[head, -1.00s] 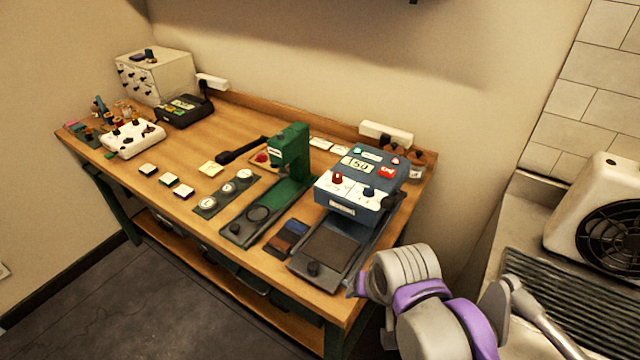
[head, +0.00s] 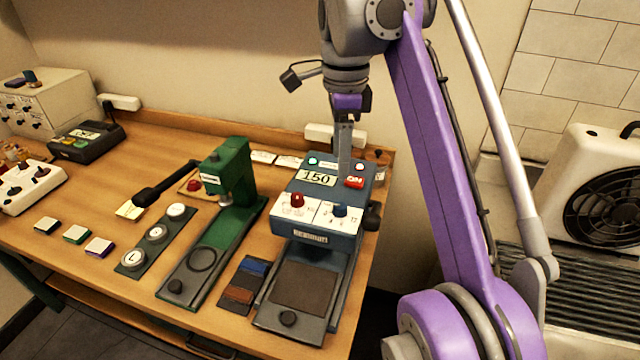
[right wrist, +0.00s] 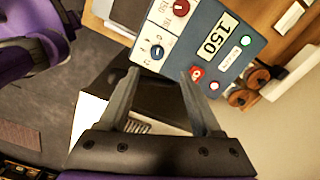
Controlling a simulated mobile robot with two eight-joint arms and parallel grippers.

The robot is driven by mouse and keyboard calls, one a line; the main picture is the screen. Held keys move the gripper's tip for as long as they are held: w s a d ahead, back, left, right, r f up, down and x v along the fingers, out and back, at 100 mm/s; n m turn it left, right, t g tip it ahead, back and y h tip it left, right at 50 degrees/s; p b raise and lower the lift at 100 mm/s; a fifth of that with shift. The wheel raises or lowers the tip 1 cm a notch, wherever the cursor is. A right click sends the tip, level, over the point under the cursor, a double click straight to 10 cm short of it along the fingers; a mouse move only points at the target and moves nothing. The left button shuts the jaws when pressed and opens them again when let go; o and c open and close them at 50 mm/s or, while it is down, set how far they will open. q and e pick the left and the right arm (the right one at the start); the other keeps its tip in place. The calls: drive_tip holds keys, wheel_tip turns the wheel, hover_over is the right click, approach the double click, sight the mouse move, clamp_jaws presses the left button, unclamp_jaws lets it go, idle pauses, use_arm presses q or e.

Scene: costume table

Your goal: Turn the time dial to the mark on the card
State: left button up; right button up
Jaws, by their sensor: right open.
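The blue heat press (head: 325,238) stands at the table's right end. Its white panel carries a red dial (head: 297,200) and a blue dial (head: 340,211); small numerals surround the blue one, which looks like the time dial. The blue dial also shows in the right wrist view (right wrist: 157,52), just beyond my fingertips. The display (head: 318,177) reads 150. A small yellow card (head: 129,210) lies left of the green press; its writing is too small to read. My right gripper (head: 345,172) points down over the press top, open and empty (right wrist: 155,84). My left gripper is out of view.
A red ON switch (head: 355,182) and small lamps sit close to my right fingers. The green press (head: 228,165) with its black lever stands to the left. A white fan heater (head: 590,190) stands at the far right. Jars are behind the blue press.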

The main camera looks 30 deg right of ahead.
sight(340, 205)
drive_tip(key=f+b, duration=0.1)
drive_tip(key=f, duration=0.2)
drive_tip(key=f+b, duration=0.1)
drive_tip(key=f, duration=0.3)
drive_tip(key=f+b, duration=0.1)
drive_tip(key=f, duration=0.2)
drive_tip(key=shift+s+f, duration=0.3)
drive_tip(key=shift+s, duration=0.1)
clamp_jaws()
